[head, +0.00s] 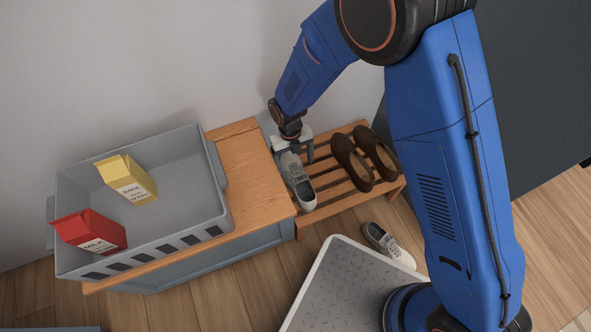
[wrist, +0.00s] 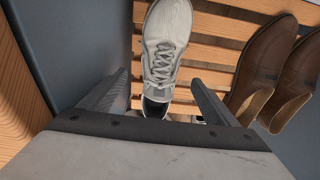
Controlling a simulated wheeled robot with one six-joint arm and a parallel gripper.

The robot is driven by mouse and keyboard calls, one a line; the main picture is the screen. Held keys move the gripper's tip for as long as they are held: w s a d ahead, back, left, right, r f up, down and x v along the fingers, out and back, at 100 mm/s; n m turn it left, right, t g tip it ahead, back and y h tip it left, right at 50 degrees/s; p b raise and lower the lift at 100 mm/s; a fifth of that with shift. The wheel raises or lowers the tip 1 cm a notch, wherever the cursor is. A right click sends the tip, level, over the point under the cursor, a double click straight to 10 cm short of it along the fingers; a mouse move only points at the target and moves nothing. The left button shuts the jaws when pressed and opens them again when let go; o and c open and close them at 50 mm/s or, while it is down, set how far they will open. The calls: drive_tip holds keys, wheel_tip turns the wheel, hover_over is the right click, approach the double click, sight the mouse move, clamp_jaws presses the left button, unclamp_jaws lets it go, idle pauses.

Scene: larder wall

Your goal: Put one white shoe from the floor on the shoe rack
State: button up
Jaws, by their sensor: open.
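A white shoe (head: 298,181) sits on the slatted wooden shoe rack (head: 334,192), at its left end beside the bench. It also shows in the wrist view (wrist: 164,45), lying on the slats. My gripper (head: 295,152) is at the shoe's wall-side end. In the wrist view my gripper (wrist: 157,92) is open, with one finger on each side of the shoe's heel and gaps between. A second white shoe (head: 389,244) lies on the floor in front of the rack.
A pair of brown shoes (head: 352,162) stands on the rack to the right of the white shoe. A grey crate (head: 205,226) with a yellow carton (head: 128,179) and a red carton (head: 89,231) stands on the wooden bench (head: 258,172). A grey platform (head: 345,291) lies near my arm's base.

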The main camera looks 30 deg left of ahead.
wheel_tip(320, 180, up, 2)
drive_tip(key=shift+w+a+r, duration=0.1)
drive_tip(key=shift+a+r, duration=0.05)
drive_tip(key=shift+r, duration=0.1)
